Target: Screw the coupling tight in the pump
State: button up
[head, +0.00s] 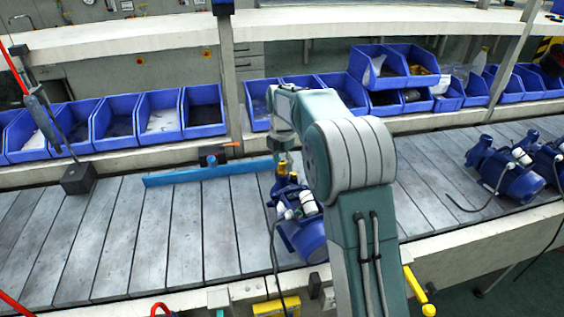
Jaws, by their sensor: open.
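A blue pump (308,238) stands on the slatted conveyor in the middle of the head view, partly behind my arm. A brass coupling (282,171) shows at the top of the pump, with another small brass part beside it. White fittings (308,202) sit on the pump's side. My gripper (283,159) points down right at the top of the brass coupling. It is open, but its fingers are small here, and I cannot tell whether they touch the coupling. How deep the coupling sits in the pump is also too small to tell.
More blue pumps (505,170) stand on the conveyor at the right. A blue bar (207,171) lies across the belt behind the pump. Blue bins (203,110) line the back shelf. A dark block (79,178) stands at the left. The left belt is mostly clear.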

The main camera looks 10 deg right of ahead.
dwell(0.3)
jog(key=n, duration=0.3)
jog(key=shift+n, duration=0.4)
grip_shut()
jog(key=shift+m, duration=1.8)
jog(key=shift+f, duration=0.1)
